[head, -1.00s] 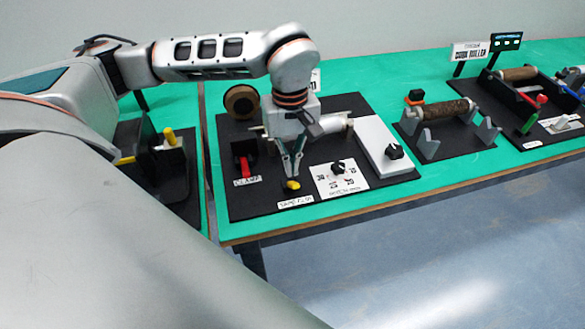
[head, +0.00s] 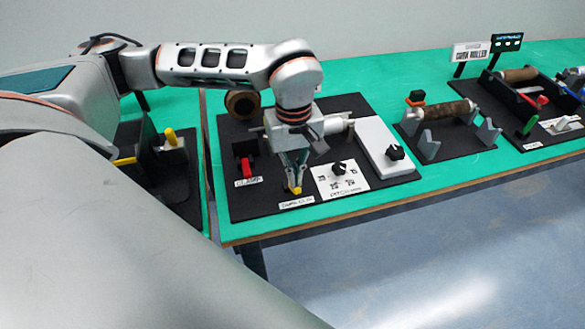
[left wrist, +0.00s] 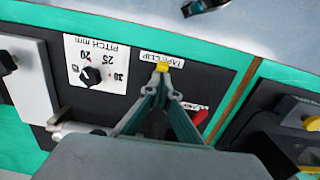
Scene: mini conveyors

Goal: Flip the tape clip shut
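The tape clip is a small yellow tab (head: 296,191) on the black board, behind the white label that reads TAPE CLIP in the left wrist view. My left gripper (head: 292,183) points down at it, fingertips together and at the tab. In the left wrist view the tab (left wrist: 162,66) shows just beyond the tips of the left gripper (left wrist: 162,80). The tips look in contact with the tab, but I cannot tell whether they grip it. The fingers hide part of the clip. My right gripper is not in view.
A red clamp lever (head: 246,167) stands left of the gripper. A pitch dial (head: 338,168) and a white box with a black knob (head: 394,152) are to the right. A brown roll (head: 242,103) stands behind. Another board with a roller (head: 440,114) lies further right.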

